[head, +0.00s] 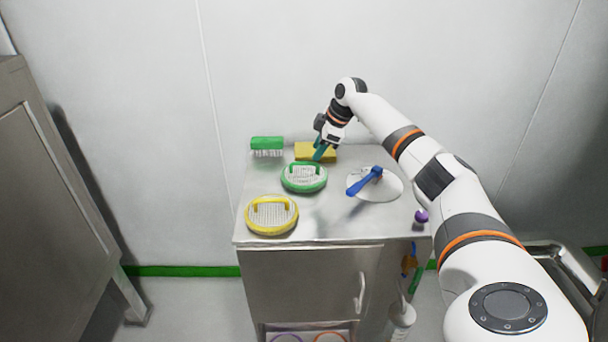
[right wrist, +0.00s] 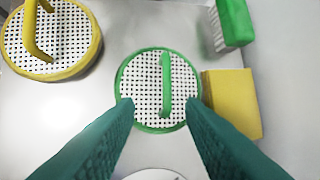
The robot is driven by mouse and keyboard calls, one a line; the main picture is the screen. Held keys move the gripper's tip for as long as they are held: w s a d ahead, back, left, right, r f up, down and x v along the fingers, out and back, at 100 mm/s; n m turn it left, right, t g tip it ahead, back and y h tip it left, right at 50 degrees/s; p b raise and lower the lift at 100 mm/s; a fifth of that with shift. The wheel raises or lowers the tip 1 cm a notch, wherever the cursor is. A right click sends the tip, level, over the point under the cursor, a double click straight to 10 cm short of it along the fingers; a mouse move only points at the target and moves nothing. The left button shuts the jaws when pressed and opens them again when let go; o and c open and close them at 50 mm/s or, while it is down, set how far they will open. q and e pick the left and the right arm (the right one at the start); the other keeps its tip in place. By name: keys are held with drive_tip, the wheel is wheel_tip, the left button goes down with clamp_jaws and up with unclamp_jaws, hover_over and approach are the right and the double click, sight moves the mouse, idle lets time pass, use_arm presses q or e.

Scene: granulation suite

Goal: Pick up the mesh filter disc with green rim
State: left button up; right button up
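The mesh filter disc with green rim (head: 304,186) lies on the steel cabinet top, its green handle standing up across the mesh. In the right wrist view the green-rimmed disc (right wrist: 146,112) sits centred between the fingers. My right gripper (head: 320,154) is above and slightly behind the disc. Its teal fingers (right wrist: 160,112) are spread apart with nothing between them, and they appear clear of the handle. My left gripper does not show.
A yellow-rimmed disc (head: 271,228) lies at front left. A yellow sponge (head: 330,153) and green brush (head: 267,144) lie behind. A white round disc (head: 384,190) with a blue handle (head: 364,182) is at right, near a purple knob (head: 421,216). Bare top remains at front right.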

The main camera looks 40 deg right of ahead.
sight(304, 170)
drive_tip(key=shift+x, duration=0.9)
drive_tip(key=x, duration=0.5)
drive_tip(key=shift+w+d, duration=0.3)
drive_tip(key=shift+w, duration=0.05)
clamp_jaws()
